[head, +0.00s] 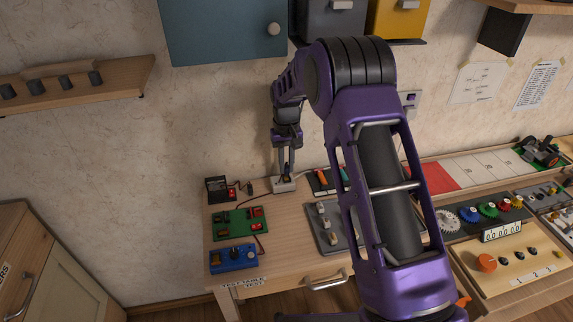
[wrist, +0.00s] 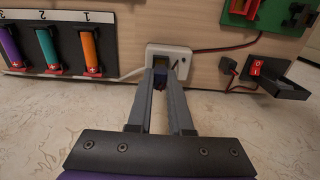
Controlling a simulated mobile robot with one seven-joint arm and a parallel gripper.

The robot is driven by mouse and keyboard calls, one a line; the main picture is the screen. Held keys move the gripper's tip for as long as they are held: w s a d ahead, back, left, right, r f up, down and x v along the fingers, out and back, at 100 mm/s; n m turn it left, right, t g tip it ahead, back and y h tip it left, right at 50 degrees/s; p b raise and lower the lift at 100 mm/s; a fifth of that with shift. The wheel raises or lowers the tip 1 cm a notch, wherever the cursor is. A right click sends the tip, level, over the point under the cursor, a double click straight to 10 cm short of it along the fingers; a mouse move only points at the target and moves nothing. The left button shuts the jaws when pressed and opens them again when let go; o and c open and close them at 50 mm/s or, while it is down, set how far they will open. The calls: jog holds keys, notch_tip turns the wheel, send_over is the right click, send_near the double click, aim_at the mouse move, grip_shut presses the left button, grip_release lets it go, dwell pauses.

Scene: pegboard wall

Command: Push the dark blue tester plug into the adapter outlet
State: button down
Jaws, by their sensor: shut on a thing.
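My gripper (wrist: 160,76) points down at the back of the table, its two grey fingers shut on a small dark blue plug (wrist: 160,71). Most of the plug is hidden between the fingers. The adapter outlet is a white box (wrist: 182,53) with a dark face, right at the fingertips in the wrist view. In the head view the white box (head: 285,185) sits on the tabletop directly under my gripper (head: 287,172). The plug overlaps the dark face of the box; I cannot tell how deep it sits or whether it is in the socket.
A black holder with a red switch (head: 232,192), a green board (head: 240,222) and a blue box (head: 233,258) stand left of the adapter. A rack of coloured cells (wrist: 60,45) and a grey tray (head: 325,240) are right of it in the head view. Thin cables lie nearby.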

aim_at(286, 166)
jog(key=shift+f+b, duration=0.45)
jog(key=shift+f, duration=0.4)
jog(key=c, duration=0.8)
grip_release()
jog(key=shift+o, duration=0.2)
jog(key=shift+r, duration=0.1)
jog(key=shift+r+p, duration=1.55)
jog(key=shift+r, duration=0.85)
jog(key=shift+w+r, duration=0.15)
jog(key=shift+r, duration=0.05)
